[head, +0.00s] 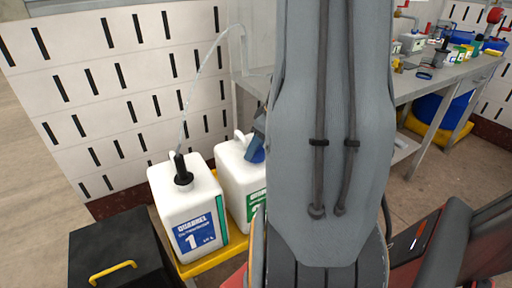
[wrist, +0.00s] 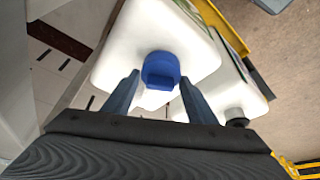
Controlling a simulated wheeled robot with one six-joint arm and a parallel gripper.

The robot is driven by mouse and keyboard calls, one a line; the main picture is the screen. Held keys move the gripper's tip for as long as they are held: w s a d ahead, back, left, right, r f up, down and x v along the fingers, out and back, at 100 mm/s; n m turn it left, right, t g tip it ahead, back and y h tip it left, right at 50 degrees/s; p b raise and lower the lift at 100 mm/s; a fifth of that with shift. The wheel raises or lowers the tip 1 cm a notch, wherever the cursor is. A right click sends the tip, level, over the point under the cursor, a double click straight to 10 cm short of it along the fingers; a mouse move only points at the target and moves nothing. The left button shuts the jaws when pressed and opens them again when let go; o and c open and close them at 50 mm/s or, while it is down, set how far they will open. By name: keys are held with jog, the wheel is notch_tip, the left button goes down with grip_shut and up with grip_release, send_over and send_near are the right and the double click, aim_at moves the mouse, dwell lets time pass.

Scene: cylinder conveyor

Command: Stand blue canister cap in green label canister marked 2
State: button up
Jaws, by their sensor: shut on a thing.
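The white canister marked 2 (head: 230,172) stands left of centre in the head view; its green label (head: 256,204) is partly hidden by my arm. It fills the upper middle of the wrist view (wrist: 118,58). The blue cap (wrist: 160,70) is at the canister's top, between my fingertips; it also shows in the head view (head: 255,151). My gripper (wrist: 160,78) is shut on the cap. I cannot tell whether the cap is seated in the opening or just above it.
A white canister marked 1 (head: 185,205), with a blue label and black fitting (head: 182,170), stands beside canister 2. Both are on a yellow tray (head: 198,266). A black box (head: 120,245) is at left. A workbench (head: 440,75) with small items is at right.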

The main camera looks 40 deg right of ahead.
jog(key=o, duration=1.2)
jog(key=shift+c, duration=0.2)
jog(key=shift+r, duration=0.1)
jog(key=v, duration=0.7)
jog(key=shift+s+r+p, duration=0.2)
jog(key=shift+r+p, duration=0.1)
jog(key=shift+p, duration=0.05)
